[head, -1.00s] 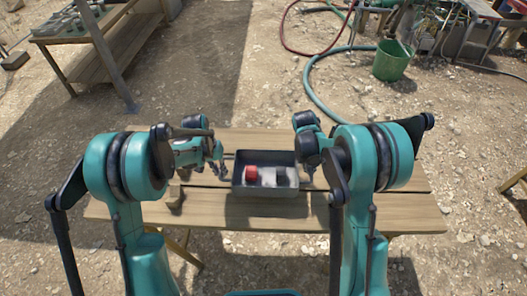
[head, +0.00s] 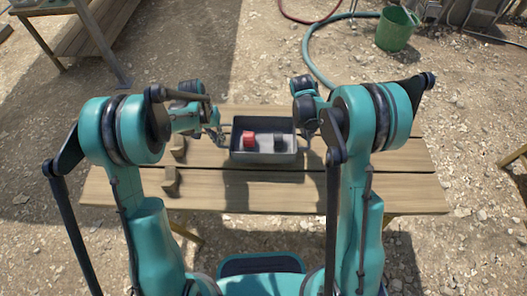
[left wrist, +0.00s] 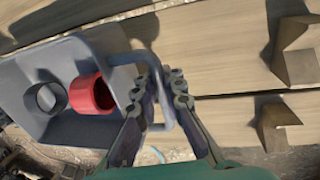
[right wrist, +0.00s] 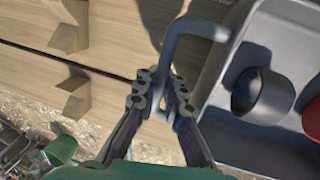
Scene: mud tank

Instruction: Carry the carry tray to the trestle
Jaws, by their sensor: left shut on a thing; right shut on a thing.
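The grey carry tray (head: 264,158) is level over the middle of the wooden trestle (head: 390,190), with its shadow on the planks in front. It seems held above the planks; the exact gap is unclear. A red ring-shaped cup (left wrist: 92,94) and a dark cup (right wrist: 262,95) sit inside the tray. My left gripper (left wrist: 165,92) is shut on the tray's left handle (left wrist: 146,62). My right gripper (right wrist: 158,95) is shut on the right handle (right wrist: 173,50). In the head view, the left gripper (head: 220,140) and right gripper (head: 306,138) flank the tray.
Wooden blocks (head: 171,182) stand on the trestle left of the tray, and more blocks (right wrist: 72,97) show in the right wrist view. A workbench (head: 75,30) is at the back left. A green bucket (head: 397,30) and hose (head: 315,55) lie beyond on gravel.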

